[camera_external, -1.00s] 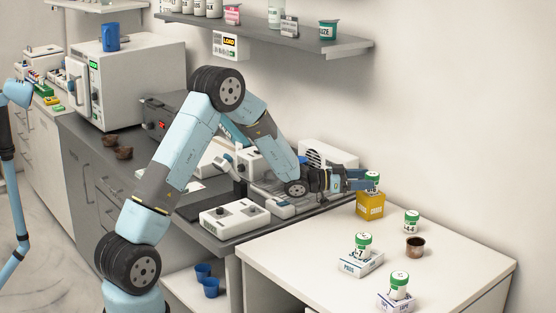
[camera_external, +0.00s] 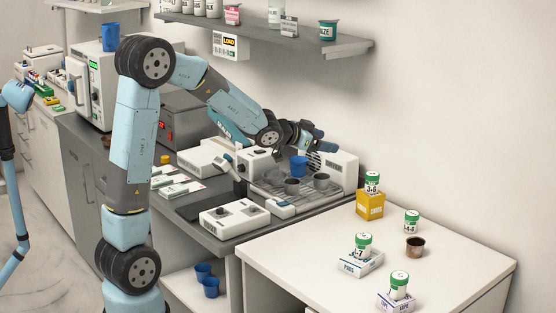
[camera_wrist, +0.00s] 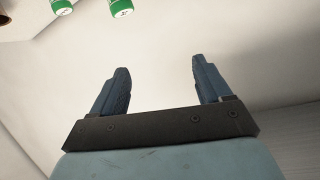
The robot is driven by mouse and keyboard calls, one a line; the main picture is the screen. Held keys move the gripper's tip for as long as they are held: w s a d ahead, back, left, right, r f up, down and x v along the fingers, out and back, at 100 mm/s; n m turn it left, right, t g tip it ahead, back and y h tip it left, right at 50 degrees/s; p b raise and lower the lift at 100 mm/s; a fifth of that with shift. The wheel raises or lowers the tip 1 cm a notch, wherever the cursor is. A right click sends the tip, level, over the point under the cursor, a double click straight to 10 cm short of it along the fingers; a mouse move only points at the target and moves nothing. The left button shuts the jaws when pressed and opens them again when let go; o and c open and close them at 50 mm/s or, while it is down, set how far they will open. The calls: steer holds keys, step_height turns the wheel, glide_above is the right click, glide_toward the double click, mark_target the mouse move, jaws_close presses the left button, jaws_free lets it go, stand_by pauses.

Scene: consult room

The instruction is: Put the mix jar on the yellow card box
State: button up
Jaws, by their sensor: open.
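The yellow card box (camera_external: 370,207) stands at the back left of the white table. A white jar with a green lid, marked with what looks like "3-6" (camera_external: 373,183), stands upright on top of it. Three similar green-lidded jars are in view; I cannot read the word "mix" on any. My gripper (camera_external: 322,146) is open and empty, left of and above the box, over the grey counter. Its two fingers show spread apart in the wrist view (camera_wrist: 160,85), with nothing between them. Two green lids (camera_wrist: 121,8) show at the top edge there.
One jar (camera_external: 411,221) stands beside a brown cup (camera_external: 415,247) on the white table (camera_external: 300,249). Two jars stand on white boxes (camera_external: 361,264) nearer the front. A machine with cups (camera_external: 298,167) is below my gripper. A shelf (camera_external: 270,35) hangs above.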

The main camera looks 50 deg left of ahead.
steer(key=s+a+r+n+g+y, duration=0.1)
steer(key=s+r+n+g+y, duration=0.1)
steer(key=s, duration=0.8)
steer(key=s+a+r+n+g+y, duration=0.1)
steer(key=s+r+g, duration=0.15)
steer(key=s, duration=0.85)
steer(key=s+d+f+g, duration=0.1)
steer(key=s+g, duration=0.1)
steer(key=s, duration=0.9)
steer(key=s+d+f+g+h, duration=0.1)
steer(key=s+d+f, duration=0.1)
steer(key=s, duration=0.9)
steer(key=shift+d+f+n+g, duration=0.25)
steer(key=shift+n+g, duration=0.1)
steer(key=shift+n, duration=0.05)
steer(key=shift+o, duration=0.2)
steer(key=shift+w, duration=0.1)
